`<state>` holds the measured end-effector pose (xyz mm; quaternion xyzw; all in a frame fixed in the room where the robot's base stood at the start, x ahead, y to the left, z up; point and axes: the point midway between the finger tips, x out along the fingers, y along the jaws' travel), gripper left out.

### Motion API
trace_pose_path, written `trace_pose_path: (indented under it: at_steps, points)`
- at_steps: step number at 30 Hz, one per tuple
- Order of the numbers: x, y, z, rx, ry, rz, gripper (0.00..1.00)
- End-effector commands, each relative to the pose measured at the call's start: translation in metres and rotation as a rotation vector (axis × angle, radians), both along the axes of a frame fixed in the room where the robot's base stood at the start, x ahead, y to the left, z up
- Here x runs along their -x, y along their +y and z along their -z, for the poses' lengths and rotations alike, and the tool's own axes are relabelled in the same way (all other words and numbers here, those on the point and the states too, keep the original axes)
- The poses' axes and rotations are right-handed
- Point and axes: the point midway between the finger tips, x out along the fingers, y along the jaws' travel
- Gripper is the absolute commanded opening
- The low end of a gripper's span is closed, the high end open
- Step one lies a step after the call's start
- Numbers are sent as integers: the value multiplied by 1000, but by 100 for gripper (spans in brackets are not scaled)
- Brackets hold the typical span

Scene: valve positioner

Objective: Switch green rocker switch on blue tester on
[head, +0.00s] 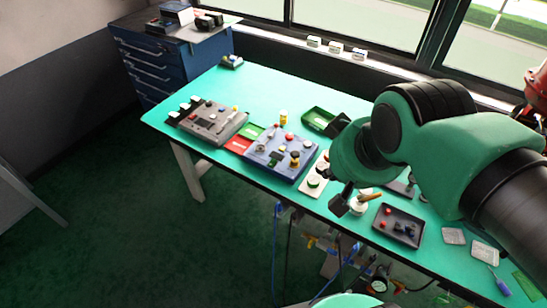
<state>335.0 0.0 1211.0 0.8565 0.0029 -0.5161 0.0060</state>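The blue tester (262,157) lies on the green bench top near its front edge, with knobs, buttons and a small display on its face. A small green part (272,163) shows low on its face. It may be the rocker switch, but it is too small to read its position. My gripper (341,200) is to the right of the tester, apart from it. Only dark parts show below my green wrist, which hides the rest. I cannot tell whether it is open or shut.
A grey tester (214,121) stands left of the blue one, with red and green mats (239,144) between. A green bin (318,118) is behind. A dark tray (399,226) lies right. Cables hang below the bench's front edge. A blue drawer cabinet (160,65) stands at the back left.

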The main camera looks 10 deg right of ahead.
Motion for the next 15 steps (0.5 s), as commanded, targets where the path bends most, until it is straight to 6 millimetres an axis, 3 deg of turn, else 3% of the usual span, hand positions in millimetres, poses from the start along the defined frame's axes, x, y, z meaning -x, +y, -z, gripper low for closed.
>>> trace_pose_path:
  at_steps: [8, 15]
  points:
    - [-35, 1, -9, 32, 38, -52, 0]
    - [-83, 2, -12, 78, 87, -126, 0]
